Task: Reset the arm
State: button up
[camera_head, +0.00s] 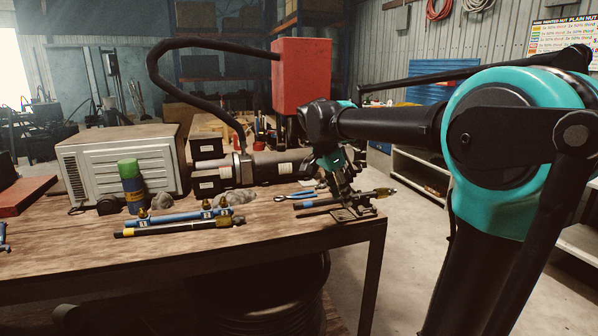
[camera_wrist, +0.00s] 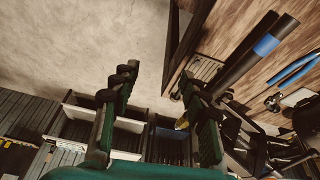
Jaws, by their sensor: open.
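My gripper (camera_wrist: 157,108) is open and empty in the wrist view, with its two teal and black fingers spread apart. Floor and a shelf show between them. In the head view my gripper (camera_head: 340,178) hangs down at the right end of the workbench (camera_head: 240,240), close to a small metal stand there. I cannot tell whether it touches the stand. My arm reaches in from the right, above the bench. The hose crimper, a dark cylinder (camera_head: 270,166) with a red box (camera_head: 302,75) and a black hose (camera_head: 178,44), stands behind my gripper.
Blue and black hose pieces (camera_head: 175,217) lie at the bench front. A spray can (camera_head: 131,186) and a beige metal box (camera_head: 112,165) stand on the left. White shelving (camera_head: 420,172) is at the right. Concrete floor lies open beside the bench.

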jog(key=s+d+f+n+t+y, duration=0.1)
jog(key=s+d+f+n+y, duration=0.1)
jog(key=s+f+n, duration=0.4)
jog(key=s+d+f+n+t+y, duration=0.1)
jog(key=s+d+f+n, duration=0.4)
jog(key=s+f, duration=0.8)
notch_tip(320, 180, down, 7)
jog(key=shift+s+f+n+t+y, duration=0.2)
jog(key=shift+s+n+t+y, duration=0.15)
jog(key=shift+n, duration=0.75)
jog(key=shift+d, duration=0.15)
